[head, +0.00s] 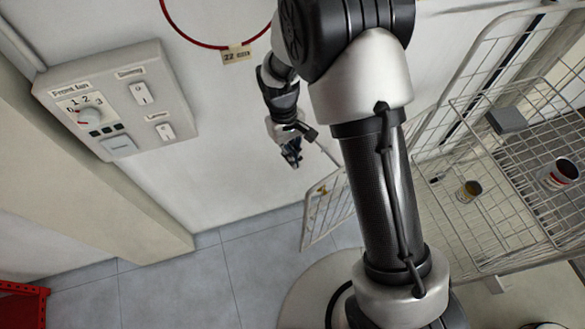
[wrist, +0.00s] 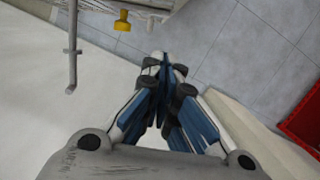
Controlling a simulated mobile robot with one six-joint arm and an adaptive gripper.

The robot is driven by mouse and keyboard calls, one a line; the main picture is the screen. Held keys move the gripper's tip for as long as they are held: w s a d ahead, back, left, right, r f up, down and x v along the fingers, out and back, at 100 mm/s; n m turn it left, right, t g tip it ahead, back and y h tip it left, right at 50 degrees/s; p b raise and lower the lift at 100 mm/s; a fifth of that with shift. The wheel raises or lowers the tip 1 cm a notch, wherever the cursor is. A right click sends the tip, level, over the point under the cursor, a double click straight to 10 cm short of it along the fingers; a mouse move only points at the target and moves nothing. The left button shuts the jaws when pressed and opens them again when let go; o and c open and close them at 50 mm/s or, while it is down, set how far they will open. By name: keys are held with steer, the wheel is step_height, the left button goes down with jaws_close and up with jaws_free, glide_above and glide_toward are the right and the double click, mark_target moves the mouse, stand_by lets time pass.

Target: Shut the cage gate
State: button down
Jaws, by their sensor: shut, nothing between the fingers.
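The cage gate (head: 328,212) is a white wire mesh panel just left of my arm in the head view. It stands out from the wire cage (head: 470,245), apparently swung open; my arm hides the part between them. A small yellow-orange piece (head: 322,190) shows on the gate's upper edge. My gripper (head: 292,158) is shut and empty, left of and above the gate in the head view. Its fingertips (wrist: 166,66) are apart from the knob in the wrist view.
A wall panel (head: 115,100) with a dial and switches is at left. A red ring (head: 215,46) with a tag hangs on the wall. Cups (head: 468,191) and a grey box (head: 506,120) are in the cage. The tiled floor (head: 200,280) is clear near a red crate (wrist: 301,125).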

steer(key=s+d+f+b, duration=0.2)
steer(key=s+f+b, duration=0.2)
steer(key=f, duration=0.9)
steer(key=shift+s+d+n, duration=0.15)
steer(key=shift+s+n, duration=0.15)
steer(key=shift+s, duration=0.65)
